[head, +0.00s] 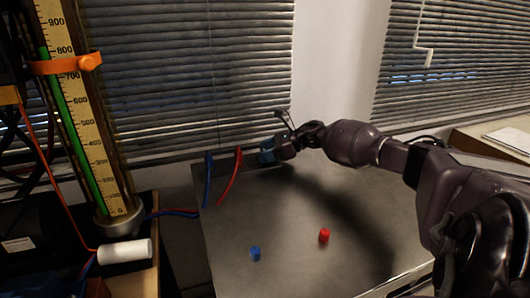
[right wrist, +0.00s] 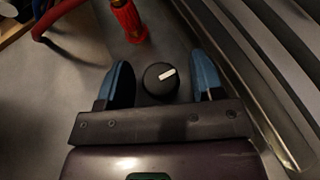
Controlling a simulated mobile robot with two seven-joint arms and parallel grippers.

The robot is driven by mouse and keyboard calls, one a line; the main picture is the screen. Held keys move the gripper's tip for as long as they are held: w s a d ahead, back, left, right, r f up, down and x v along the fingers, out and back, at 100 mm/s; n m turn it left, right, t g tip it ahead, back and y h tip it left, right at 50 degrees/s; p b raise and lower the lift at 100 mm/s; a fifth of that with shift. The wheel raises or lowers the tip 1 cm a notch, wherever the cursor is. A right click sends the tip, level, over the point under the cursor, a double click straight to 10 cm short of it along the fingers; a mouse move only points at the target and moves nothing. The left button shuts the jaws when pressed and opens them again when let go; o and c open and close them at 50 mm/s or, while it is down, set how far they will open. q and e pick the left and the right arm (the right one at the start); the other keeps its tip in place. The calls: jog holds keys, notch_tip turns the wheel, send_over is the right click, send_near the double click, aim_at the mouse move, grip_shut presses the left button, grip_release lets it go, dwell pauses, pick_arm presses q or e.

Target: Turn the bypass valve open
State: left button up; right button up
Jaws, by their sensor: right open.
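A round black knob (right wrist: 160,79) with a white pointer mark shows in the right wrist view; it appears to be the bypass valve, though no label is visible. Its mark is slanted, rising slightly to the right. My right gripper (right wrist: 162,72) is open, with one blue-padded finger on each side of the knob and a visible gap on both sides. In the head view my right gripper (head: 272,151) is over the far part of the grey panel (head: 225,240), and the knob cannot be made out there. My left gripper is in neither view.
A red hose end (right wrist: 130,20) stands close to the left finger. Blue and red hoses (head: 230,178) rise at the panel's back left. A blue cap (head: 255,254) and red cap (head: 324,235) are nearer.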

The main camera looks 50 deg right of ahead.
jog(key=p+v, duration=0.1)
jog(key=v, duration=0.8)
jog(key=shift+s+d+p, duration=0.1)
jog(key=shift+s+p, duration=0.05)
jog(key=shift+p, duration=0.25)
jog(key=shift+s+d+r, duration=0.2)
jog(key=shift+s, duration=0.05)
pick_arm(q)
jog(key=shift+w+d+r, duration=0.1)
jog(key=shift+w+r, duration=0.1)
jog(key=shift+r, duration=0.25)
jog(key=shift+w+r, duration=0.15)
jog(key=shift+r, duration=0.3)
pick_arm(e)
jog(key=shift+s+d, duration=0.2)
jog(key=shift+s, duration=0.05)
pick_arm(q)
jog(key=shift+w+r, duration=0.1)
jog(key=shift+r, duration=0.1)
